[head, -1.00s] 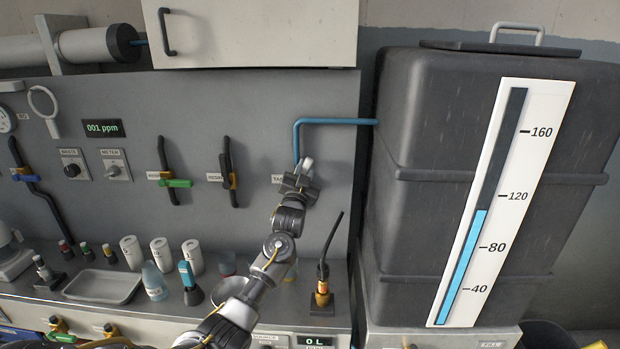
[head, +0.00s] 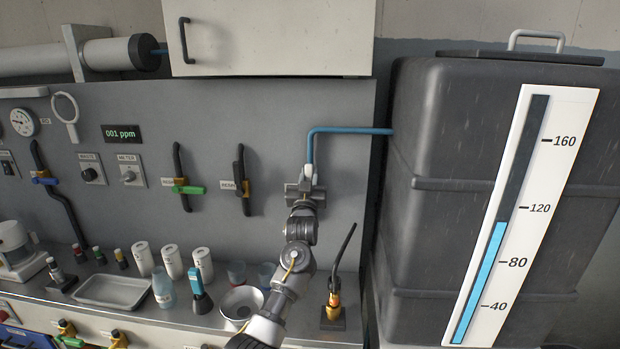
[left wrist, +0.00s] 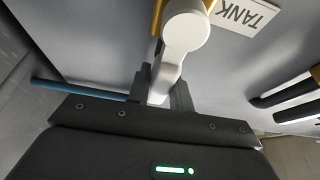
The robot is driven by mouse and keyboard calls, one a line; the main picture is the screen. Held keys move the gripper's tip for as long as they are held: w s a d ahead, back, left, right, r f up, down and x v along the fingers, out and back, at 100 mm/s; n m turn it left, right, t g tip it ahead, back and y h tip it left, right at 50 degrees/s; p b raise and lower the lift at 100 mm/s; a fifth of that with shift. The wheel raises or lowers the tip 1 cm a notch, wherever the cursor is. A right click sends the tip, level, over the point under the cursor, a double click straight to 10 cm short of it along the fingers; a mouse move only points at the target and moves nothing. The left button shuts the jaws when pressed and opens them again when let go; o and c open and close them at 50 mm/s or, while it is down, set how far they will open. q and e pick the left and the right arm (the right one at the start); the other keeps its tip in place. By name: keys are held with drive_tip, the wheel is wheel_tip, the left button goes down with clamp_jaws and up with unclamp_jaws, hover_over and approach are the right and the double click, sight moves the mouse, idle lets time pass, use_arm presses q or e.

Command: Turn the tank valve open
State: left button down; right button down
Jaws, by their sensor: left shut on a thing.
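The tank valve has a white lever, whose knob (left wrist: 186,32) shows close up in the left wrist view beside the TANK label (left wrist: 245,14). My left gripper (left wrist: 160,92) is shut on the lever's arm, with one dark finger on each side. In the head view this gripper (head: 305,187) is at the wall panel, just below the blue pipe (head: 350,130), and covers most of the valve. The large dark tank (head: 445,130) stands to the right, with its blue gauge level (head: 482,280) between 80 and 120. My right gripper is not in view.
Other valves with a green handle (head: 188,190) and a dark handle (head: 240,180) are on the panel to the left. A cabinet overhangs above.

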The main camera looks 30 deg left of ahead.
use_arm(q)
drive_tip(key=c, duration=1.2)
unclamp_jaws()
drive_tip(key=shift+c, duration=0.2)
drive_tip(key=b+v, duration=0.3)
drive_tip(key=v, duration=0.7)
drive_tip(key=shift+s+d, duration=0.2)
drive_tip(key=shift+s, duration=0.15)
drive_tip(key=shift+f, duration=0.1)
